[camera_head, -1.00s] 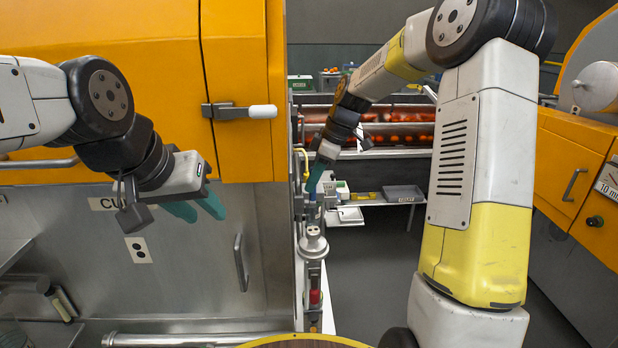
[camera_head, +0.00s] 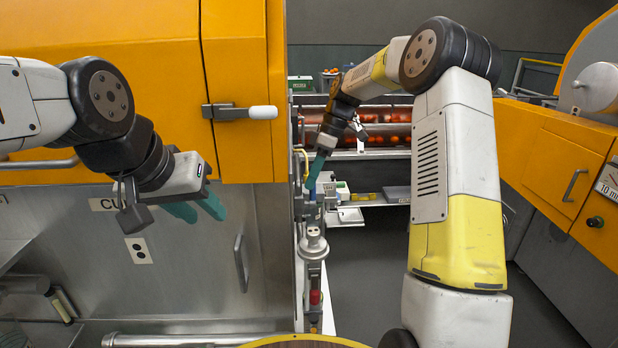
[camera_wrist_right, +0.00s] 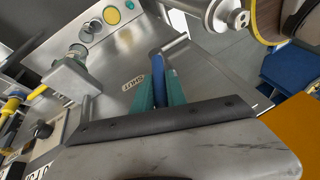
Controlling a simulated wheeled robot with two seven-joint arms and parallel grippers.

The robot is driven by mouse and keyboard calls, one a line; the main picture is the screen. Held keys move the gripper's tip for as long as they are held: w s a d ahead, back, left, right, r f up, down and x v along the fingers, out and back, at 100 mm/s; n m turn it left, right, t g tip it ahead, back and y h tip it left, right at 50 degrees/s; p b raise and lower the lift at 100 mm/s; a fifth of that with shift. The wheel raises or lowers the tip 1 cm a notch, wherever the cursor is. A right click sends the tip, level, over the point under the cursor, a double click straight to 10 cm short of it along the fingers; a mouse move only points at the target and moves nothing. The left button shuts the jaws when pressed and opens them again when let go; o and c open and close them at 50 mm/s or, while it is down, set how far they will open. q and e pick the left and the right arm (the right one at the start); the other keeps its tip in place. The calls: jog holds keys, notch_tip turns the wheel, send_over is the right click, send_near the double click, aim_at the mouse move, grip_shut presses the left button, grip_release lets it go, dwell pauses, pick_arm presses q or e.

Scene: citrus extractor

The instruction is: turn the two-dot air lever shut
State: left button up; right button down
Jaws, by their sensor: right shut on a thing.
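The air lever (camera_wrist_right: 158,76) has a blue grip and shows in the right wrist view, beside a plate label reading SHUT. My right gripper (camera_wrist_right: 159,92) is shut on this blue grip, with one teal finger on each side. In the head view my right gripper (camera_head: 316,172) reaches down at the narrow gap beside the orange machine, and the lever is mostly hidden there. I cannot make out dot marks on the lever. My left gripper (camera_head: 196,210) is open and empty in front of the steel panel at the left.
An orange cabinet (camera_head: 120,90) with a white-tipped latch (camera_head: 262,112) stands at the left. Yellow and green round buttons (camera_wrist_right: 112,16) sit on the steel plate. Another orange machine (camera_head: 560,150) stands at the right. Grey floor between is clear.

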jog(key=shift+w+f+m+g, duration=0.25)
jog(key=shift+w+g, duration=0.35)
jog(key=shift+g, duration=0.35)
jog(key=shift+w+f+m+g, duration=0.2)
jog(key=shift+w+g, duration=0.35)
jog(key=shift+g, duration=0.4)
jog(key=c, duration=1.3)
grip_release()
jog(key=shift+c, duration=0.2)
